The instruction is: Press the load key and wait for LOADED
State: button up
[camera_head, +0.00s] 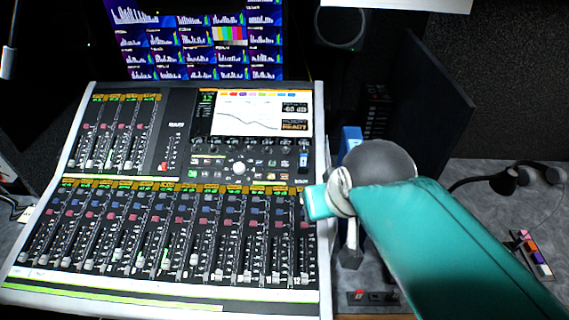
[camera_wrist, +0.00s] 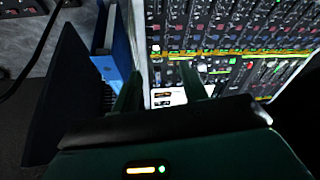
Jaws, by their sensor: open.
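A mixing console (camera_head: 168,174) fills the left and middle of the head view. Its lit screen (camera_head: 248,113) shows a curve, a dark box that seems to read -60 dB, and a box below it that seems to read READY. A small blue-and-white key (camera_head: 303,159) sits below the screen's right end; its label is too small to read. My teal gripper (camera_head: 316,202) is over the console's right edge; its fingertips are not clear there. In the wrist view my gripper (camera_wrist: 160,82) has two dark green fingers apart, with nothing held. Part of a bright panel (camera_wrist: 165,98) shows between them.
A monitor wall (camera_head: 200,40) stands behind the console. A blue binder (camera_wrist: 112,45) and a dark upright panel (camera_head: 428,100) are close on the console's right.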

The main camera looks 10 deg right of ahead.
grip_shut()
dwell(1.8)
